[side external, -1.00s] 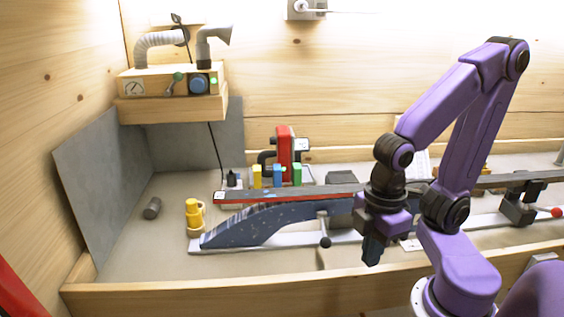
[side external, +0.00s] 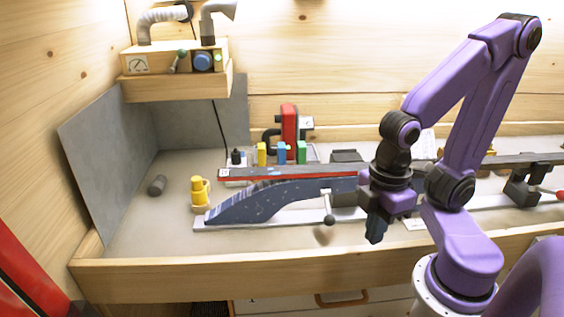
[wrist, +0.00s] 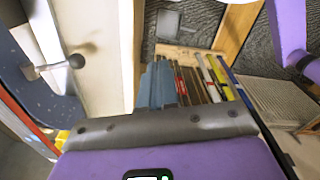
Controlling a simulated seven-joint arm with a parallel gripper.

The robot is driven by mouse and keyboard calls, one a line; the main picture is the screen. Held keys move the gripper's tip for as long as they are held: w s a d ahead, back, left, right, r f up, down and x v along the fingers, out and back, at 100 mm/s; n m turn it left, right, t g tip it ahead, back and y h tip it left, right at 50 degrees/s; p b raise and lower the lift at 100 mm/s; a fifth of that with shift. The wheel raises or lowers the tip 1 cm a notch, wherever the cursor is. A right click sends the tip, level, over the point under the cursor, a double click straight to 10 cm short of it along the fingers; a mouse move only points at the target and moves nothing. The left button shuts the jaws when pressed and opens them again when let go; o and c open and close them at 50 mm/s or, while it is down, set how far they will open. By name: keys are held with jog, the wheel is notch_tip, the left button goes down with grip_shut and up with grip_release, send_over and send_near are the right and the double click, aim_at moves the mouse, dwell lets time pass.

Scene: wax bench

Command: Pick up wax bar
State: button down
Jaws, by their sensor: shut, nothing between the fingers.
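Three small upright blocks that look like wax bars stand in a row on the bench in the side view: a yellow bar (side external: 261,154), a blue bar (side external: 282,153) and a green bar (side external: 301,152). The task does not say which is meant. My gripper (side external: 375,232) hangs pointing down near the front edge of the bench, well right of and nearer than the bars. Its fingers are together and empty; they also show in the wrist view (wrist: 157,84). I cannot make out the three bars in the wrist view.
A ski (side external: 255,201) lies across the bench between my gripper and the bars, with a ball-ended lever (side external: 329,218) beside it. A red iron (side external: 289,130) stands behind the bars. A yellow object (side external: 199,190) stands at left. Below, the wrist view shows several coloured strips (wrist: 215,80).

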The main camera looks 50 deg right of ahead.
jog(key=c, duration=0.8)
grip_release()
jog(key=shift+c, duration=0.2)
